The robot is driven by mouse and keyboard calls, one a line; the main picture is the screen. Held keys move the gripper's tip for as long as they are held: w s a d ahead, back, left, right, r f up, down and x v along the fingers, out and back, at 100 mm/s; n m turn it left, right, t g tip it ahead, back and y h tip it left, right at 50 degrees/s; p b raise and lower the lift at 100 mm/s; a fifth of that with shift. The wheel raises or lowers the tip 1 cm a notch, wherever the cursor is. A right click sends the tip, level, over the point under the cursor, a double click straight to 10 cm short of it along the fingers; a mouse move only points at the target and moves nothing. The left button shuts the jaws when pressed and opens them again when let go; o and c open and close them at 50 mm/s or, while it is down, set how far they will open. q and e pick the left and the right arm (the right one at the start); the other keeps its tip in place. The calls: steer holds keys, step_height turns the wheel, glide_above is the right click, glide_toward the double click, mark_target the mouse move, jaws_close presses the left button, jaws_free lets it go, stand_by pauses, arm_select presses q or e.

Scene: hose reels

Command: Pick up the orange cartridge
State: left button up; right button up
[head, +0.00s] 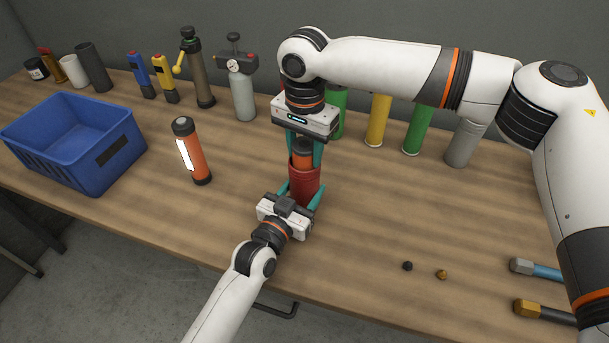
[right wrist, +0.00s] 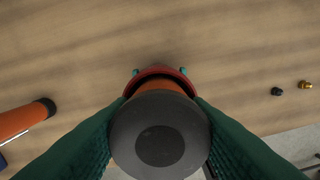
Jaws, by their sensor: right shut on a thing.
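An orange cartridge (head: 303,159) with a dark cap stands upright, its lower part hidden inside a red sleeve (head: 304,184). My right gripper (head: 304,150) points down and is shut on the cartridge's upper part. In the right wrist view the round dark cap (right wrist: 160,135) sits between the fingers, with the red rim (right wrist: 157,72) beyond it. My left gripper (head: 301,193) reaches from the front, with its fingers against both sides of the red sleeve. Another orange cylinder (head: 193,152) with black ends and a white label stands apart to the left.
A blue crate (head: 75,140) stands at the left. Bottles, tubes and tools line the back, including a grey cylinder with a gauge (head: 243,90) and a yellow tube (head: 378,120). Small fittings (head: 407,266) and two handled tools (head: 540,270) lie at front right.

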steer(key=shift+c, duration=1.4)
steer(key=shift+r, duration=0.1)
step_height(320, 180, up, 18)
arm_select(q)
steer(key=o, duration=1.2)
steer(key=shift+c, duration=0.2)
